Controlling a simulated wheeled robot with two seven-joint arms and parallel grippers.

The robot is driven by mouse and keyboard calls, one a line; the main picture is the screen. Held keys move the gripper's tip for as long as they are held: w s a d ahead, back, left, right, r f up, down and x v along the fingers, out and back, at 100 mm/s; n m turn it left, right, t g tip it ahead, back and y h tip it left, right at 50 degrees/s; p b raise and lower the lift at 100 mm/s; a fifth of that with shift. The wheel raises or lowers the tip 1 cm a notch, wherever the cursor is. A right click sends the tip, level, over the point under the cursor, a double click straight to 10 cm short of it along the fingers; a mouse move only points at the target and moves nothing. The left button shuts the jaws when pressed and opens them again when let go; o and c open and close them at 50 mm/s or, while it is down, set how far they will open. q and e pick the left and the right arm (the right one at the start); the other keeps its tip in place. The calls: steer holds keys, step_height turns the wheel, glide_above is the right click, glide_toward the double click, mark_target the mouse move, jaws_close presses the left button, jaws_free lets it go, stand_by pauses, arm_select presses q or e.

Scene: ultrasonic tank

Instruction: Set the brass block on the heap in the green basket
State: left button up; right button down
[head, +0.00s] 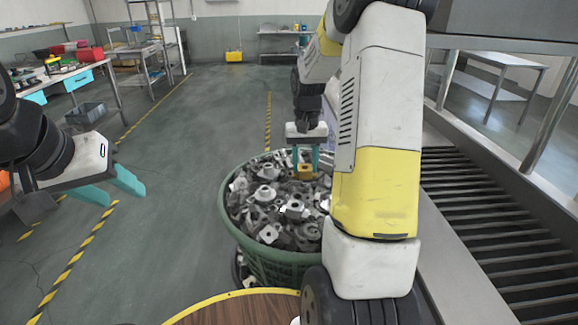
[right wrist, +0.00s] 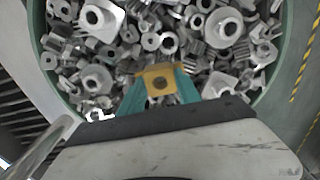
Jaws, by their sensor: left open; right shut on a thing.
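The basket's rim curves around the heap in the right wrist view (right wrist: 277,88). My left gripper (head: 112,187) is open and empty, left of the basket above the floor. My right arm hides the basket's right side.
A slatted roller conveyor (head: 480,220) with a metal side rail runs along the right. A round wooden top with a yellow edge (head: 235,308) is in front. A grey crate (head: 86,113) and a workbench (head: 75,80) stand at the left. Open floor lies left of the basket.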

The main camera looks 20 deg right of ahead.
mark_target(305, 167)
steer(key=shift+w+f, duration=0.15)
steer(key=shift+f, duration=1.6)
steer(key=shift+f, duration=0.1)
steer(key=c, duration=0.9)
jaws_free()
steer(key=shift+o, duration=0.2)
step_height(305, 167, up, 11)
steer(key=shift+r, duration=0.75)
steer(key=s+a+r+n+t, duration=0.1)
steer(key=s+a+r+t, duration=0.2)
steer(key=s+a+r, duration=0.6)
steer(key=s+a+f+n+t+y, duration=0.1)
steer(key=s+a+n+t+y, duration=0.1)
steer(key=s, duration=1.2)
steer(key=shift+s+a+t, duration=0.15)
steer(key=shift+a+t, duration=0.45)
steer(key=shift+a, duration=0.25)
